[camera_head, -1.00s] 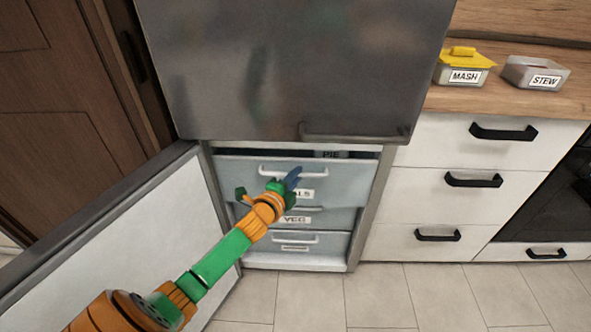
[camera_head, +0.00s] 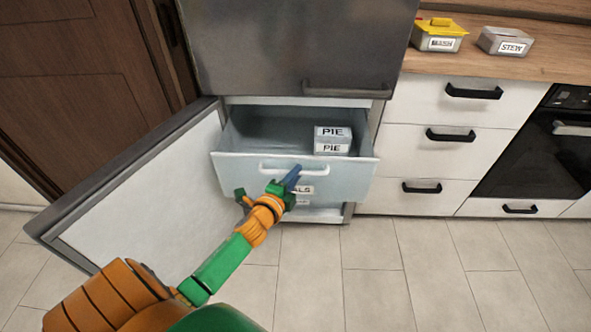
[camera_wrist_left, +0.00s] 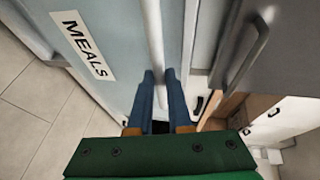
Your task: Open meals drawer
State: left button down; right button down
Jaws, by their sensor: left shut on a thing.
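The meals drawer (camera_head: 228,168) is the top drawer in the lower freezer compartment and stands pulled well out. My left gripper (camera_head: 292,178) is at the drawer's front, shut on the white bar handle (camera_head: 268,168). In the left wrist view the two blue fingers (camera_wrist_left: 159,88) are on either side of the handle (camera_wrist_left: 155,45), beside the MEALS label (camera_wrist_left: 82,45). My right gripper is not in view.
The freezer door (camera_head: 150,195) stands open at the left. The closed upper fridge door (camera_head: 295,50) is above the drawer. White counter drawers (camera_head: 430,150) stand at the right, with MASH (camera_head: 438,40) and STEW (camera_head: 505,42) containers on top. The tiled floor (camera_head: 400,270) in front is clear.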

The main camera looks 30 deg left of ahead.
pick_arm(q)
jog(key=shift+s+d, duration=0.15)
jog(key=c, duration=0.8)
grip_release()
jog(key=shift+c, duration=0.2)
jog(key=p+v, duration=0.1)
jog(key=v, duration=0.6)
